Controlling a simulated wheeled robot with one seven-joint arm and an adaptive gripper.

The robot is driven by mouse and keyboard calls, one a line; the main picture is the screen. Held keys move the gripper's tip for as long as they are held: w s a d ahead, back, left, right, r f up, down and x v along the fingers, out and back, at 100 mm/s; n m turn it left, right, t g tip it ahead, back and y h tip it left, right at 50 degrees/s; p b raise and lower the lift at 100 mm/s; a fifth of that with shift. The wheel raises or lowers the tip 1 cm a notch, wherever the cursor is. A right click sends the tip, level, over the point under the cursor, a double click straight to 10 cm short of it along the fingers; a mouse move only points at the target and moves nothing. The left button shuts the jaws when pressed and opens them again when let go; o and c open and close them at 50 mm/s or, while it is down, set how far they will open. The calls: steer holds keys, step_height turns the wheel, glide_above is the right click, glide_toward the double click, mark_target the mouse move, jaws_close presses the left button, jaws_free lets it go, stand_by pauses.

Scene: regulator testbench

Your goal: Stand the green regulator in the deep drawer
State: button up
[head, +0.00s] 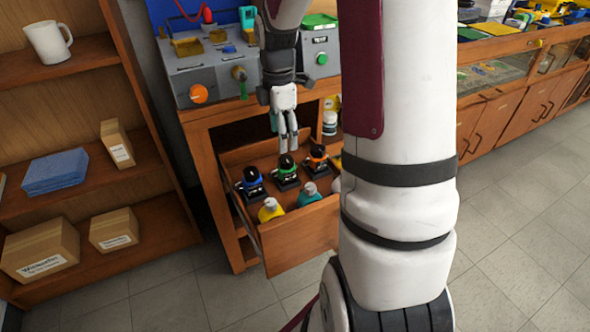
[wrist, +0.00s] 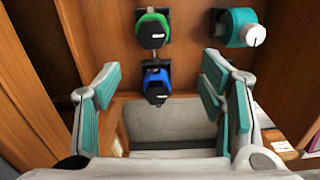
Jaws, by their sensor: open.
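The green regulator (head: 286,164), black with a green band, stands upright inside the open deep drawer (head: 302,238), between a blue-banded regulator (head: 252,180) and an orange-banded regulator (head: 318,155). My gripper (head: 288,143) points down just above the green regulator in the head view. The green regulator (wrist: 152,30) lies beyond the fingertips there, and the blue one (wrist: 156,86) shows nearer, seen between the fingers.
The grey test bench (head: 215,72) stands above and behind the drawer. A wooden shelf (head: 75,170) with boxes is at left. My arm hides the drawer's right side.

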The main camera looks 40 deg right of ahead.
steer(key=s+a+r+m, duration=0.4)
steer(key=s+a+r, duration=0.2)
steer(key=a+r, duration=0.2)
steer(key=s+a+r+m, duration=0.2)
steer(key=s+a+m, duration=0.3)
steer(key=s, duration=0.6)
steer(key=s+a+r+m, duration=0.2)
steer(key=s+a+m, duration=0.3)
steer(key=s, duration=0.6)
steer(key=shift+s+a+r+t, duration=0.2)
steer(key=shift+a+r+t, duration=0.2)
steer(key=shift+a, duration=0.5)
step_height(320, 180, up, 20)
steer(key=t+p, duration=0.3)
steer(key=p, duration=1.5)
steer(key=shift+a+f, duration=0.15)
steer(key=shift+w, duration=0.1)
